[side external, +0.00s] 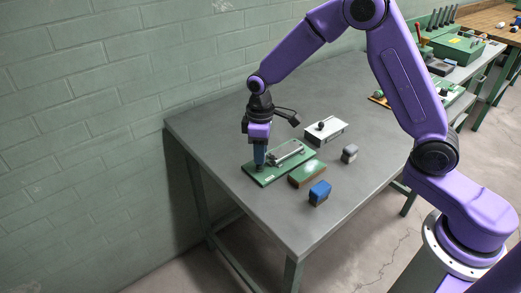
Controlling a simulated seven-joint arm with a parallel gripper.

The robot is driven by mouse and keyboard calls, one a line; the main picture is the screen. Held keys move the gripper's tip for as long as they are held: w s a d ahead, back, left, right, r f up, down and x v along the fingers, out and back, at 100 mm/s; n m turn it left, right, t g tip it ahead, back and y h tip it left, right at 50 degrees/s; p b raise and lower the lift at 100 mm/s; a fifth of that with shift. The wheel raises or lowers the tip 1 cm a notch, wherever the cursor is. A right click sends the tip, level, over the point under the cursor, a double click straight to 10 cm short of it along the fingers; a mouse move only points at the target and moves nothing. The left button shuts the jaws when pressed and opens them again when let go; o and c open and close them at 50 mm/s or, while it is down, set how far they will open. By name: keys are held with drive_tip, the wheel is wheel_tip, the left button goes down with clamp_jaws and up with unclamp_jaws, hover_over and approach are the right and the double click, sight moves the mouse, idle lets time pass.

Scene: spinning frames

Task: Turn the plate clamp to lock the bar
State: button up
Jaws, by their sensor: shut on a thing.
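My gripper (260,160) points down over the left part of a green base plate (266,178) on the grey table. It is shut on the plate clamp, which is mostly hidden by the fingers. A light metal bar (291,157) lies along the plate, to the right of my gripper. The clamp's turn angle, and whether it overlaps the bar, cannot be told at this size.
A white box with a black knob (325,130) stands behind the plate. A green-topped block (307,173), a blue block (319,193) and a small grey block (349,154) stand to the right. The table (230,140) is clear at its back left; a brick wall runs along the left.

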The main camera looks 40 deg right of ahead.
drive_tip(key=shift+w+r+n, duration=0.1)
drive_tip(key=shift+n, duration=1.1)
drive_tip(key=o, duration=1)
drive_tip(key=shift+o, duration=0.2)
wheel_tip(320, 180, up, 17)
drive_tip(key=shift+r, duration=0.2)
